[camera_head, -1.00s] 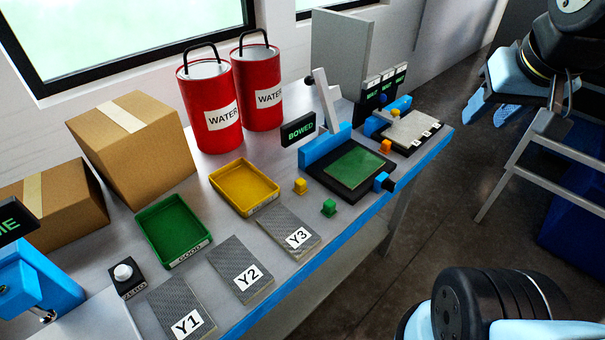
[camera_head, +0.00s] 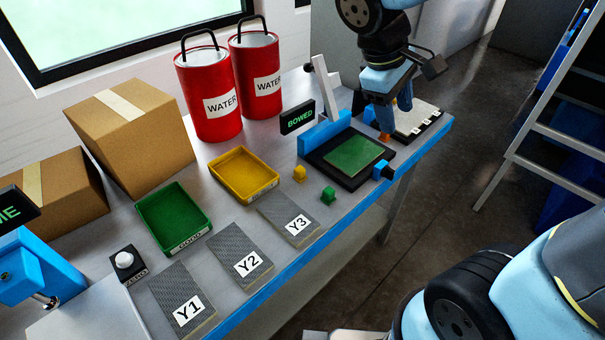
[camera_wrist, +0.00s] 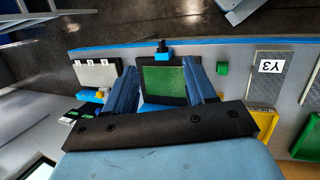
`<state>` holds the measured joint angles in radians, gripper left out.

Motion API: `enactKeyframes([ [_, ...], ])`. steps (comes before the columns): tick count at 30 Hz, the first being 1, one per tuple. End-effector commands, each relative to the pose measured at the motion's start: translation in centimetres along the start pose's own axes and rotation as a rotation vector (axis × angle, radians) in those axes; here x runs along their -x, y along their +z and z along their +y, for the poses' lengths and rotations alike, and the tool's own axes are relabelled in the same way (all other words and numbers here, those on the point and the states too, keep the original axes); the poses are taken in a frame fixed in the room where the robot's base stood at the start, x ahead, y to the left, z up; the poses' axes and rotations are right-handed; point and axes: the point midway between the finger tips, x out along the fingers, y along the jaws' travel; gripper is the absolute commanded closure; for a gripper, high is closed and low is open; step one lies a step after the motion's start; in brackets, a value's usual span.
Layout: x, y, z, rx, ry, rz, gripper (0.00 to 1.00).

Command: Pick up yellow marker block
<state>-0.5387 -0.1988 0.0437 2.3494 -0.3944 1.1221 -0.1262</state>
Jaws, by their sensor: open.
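The yellow marker block (camera_head: 299,174) is a small knobbed block on the grey bench, left of the black fixture with the green panel. In the wrist view, a small yellow patch (camera_wrist: 221,95) beside the right finger appears to be it, partly hidden. My gripper (camera_head: 391,112) is above the right part of the bench, past the fixture and well to the right of the yellow block. In the wrist view, its blue fingers (camera_wrist: 160,66) are spread apart, with the green panel visible between them. It holds nothing.
A green block (camera_head: 328,195) stands near the yellow one. An orange block (camera_head: 385,137) is just below my fingers. The fixture (camera_head: 349,180) and BOWED display (camera_head: 297,118) rise nearby. A yellow tray (camera_head: 214,172) and pad Y3 (camera_head: 272,210) lie left.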

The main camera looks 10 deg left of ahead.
Motion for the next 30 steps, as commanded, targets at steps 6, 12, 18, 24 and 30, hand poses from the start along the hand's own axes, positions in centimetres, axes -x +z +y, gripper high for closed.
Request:
enactKeyframes([
  [6,-1.1,-5.3,-3.2,0.310,0.110,-0.134,0.45],
  [12,-1.9,-10.0,-7.0,0.579,0.236,-0.246,0.45],
  [18,-2.9,-14.3,-12.1,0.840,0.387,-0.353,0.45],
  [24,-4.0,-18.0,-18.1,1.080,0.558,-0.449,0.45],
  [30,-5.0,-20.2,-23.1,1.246,0.699,-0.515,0.45],
])
